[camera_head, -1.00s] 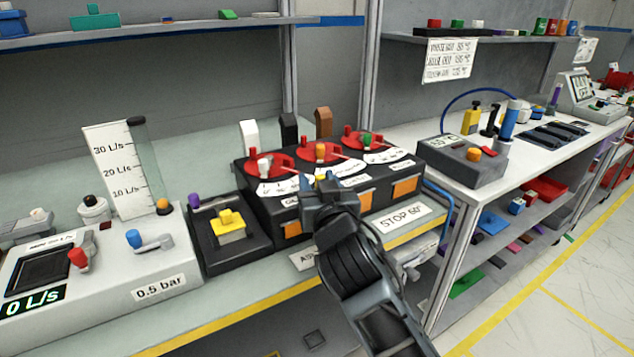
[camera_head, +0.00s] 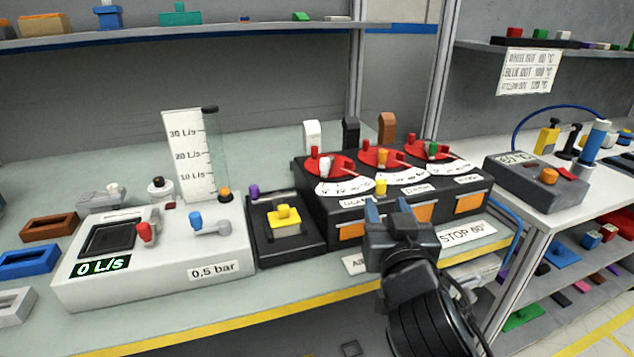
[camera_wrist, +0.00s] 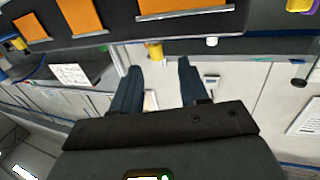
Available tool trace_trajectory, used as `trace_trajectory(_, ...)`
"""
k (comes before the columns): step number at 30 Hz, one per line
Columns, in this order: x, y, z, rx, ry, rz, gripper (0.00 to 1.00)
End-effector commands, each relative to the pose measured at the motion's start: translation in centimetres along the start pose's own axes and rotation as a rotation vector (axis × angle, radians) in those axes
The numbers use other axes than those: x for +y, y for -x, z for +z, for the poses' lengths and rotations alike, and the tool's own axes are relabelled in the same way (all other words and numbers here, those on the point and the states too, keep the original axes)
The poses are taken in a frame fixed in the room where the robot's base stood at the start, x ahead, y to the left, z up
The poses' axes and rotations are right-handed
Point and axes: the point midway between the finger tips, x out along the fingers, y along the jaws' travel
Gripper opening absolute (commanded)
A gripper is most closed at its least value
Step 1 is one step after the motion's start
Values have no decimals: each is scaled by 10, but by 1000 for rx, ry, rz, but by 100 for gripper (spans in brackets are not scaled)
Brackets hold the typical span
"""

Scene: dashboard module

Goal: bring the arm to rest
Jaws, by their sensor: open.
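My gripper (camera_head: 390,212) is in front of the black dashboard module (camera_head: 330,210), which has red dials and orange panels on its front. In the wrist view my gripper (camera_wrist: 158,80) shows two dark blue fingers standing apart with nothing held between them. A yellow knob (camera_head: 381,187) shows just above and behind the fingertips in the head view. A yellow piece (camera_wrist: 154,51) also shows beyond the fingers in the wrist view. The gripper hides part of the module's lower front. I cannot tell how large the gap to the module is.
A white flow unit (camera_head: 150,270) reading 0 L/s stands on the left, with a black box bearing a yellow button (camera_head: 284,220) beside it. A "STOP 60" label (camera_head: 468,234) lies on the bench right of the gripper. A grey heater box (camera_head: 540,180) stands on the right bench.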

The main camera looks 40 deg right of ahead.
Motion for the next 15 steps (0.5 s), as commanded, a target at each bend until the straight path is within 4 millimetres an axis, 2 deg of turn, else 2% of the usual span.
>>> trace_trajectory(5,0,0,0,-1,0,-1,44)
trace_trajectory(8,-2,6,8,-13,6,-18,44)
trace_trajectory(11,-7,24,26,-41,22,-69,44)
trace_trajectory(15,-15,70,62,-99,52,-185,44)
